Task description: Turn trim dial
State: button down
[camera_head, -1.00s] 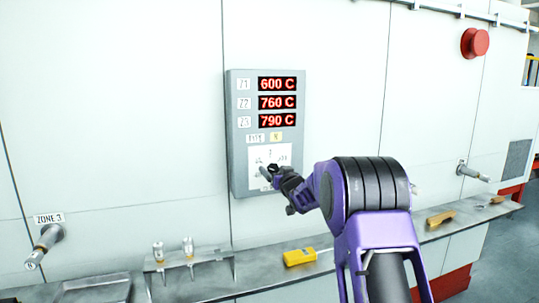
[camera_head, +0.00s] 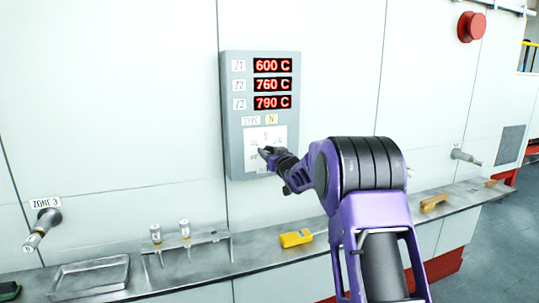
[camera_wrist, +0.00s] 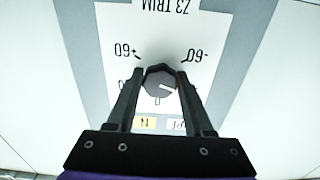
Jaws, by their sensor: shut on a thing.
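The trim dial (camera_wrist: 160,82) is a dark round knob on a white plate marked "Z3 TRIM", with +60 and -60 marks beside it in the upside-down wrist view. A light pointer line shows on its face. My gripper (camera_wrist: 158,70) is shut on the dial, one finger on each side. In the head view my gripper (camera_head: 266,154) reaches the lower part of the grey control panel (camera_head: 232,130) and hides the dial. The panel's red displays (camera_head: 272,84) read 600 C, 760 C and 790 C.
A steel shelf (camera_head: 200,265) runs along the wall below. It carries a yellow meter (camera_head: 296,238), a small rack (camera_head: 205,239) with probes, a tray (camera_head: 88,278) and a wooden-handled tool (camera_head: 433,203). A red button (camera_head: 471,26) is at upper right.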

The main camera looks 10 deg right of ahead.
jog(key=n+b, duration=0.2)
jog(key=b, duration=0.1)
jog(key=shift+f+n, duration=0.3)
jog(key=shift+n, duration=0.1)
jog(key=n+b, duration=0.2)
jog(key=shift+n+b, duration=0.35)
jog(key=shift+n, duration=0.05)
jog(key=n+b, duration=0.1)
jog(key=n, duration=0.1)
jog(key=shift+n+b, duration=0.3)
jog(key=shift+b, duration=0.05)
jog(key=shift+r+n+b, duration=0.15)
jog(key=shift+n+b, duration=0.7)
jog(key=shift+n, duration=0.55)
jog(key=shift+r, duration=0.1)
jog(key=shift+c, duration=1.5)
grip_release()
jog(key=shift+a, duration=0.1)
jog(key=shift+s, duration=0.1)
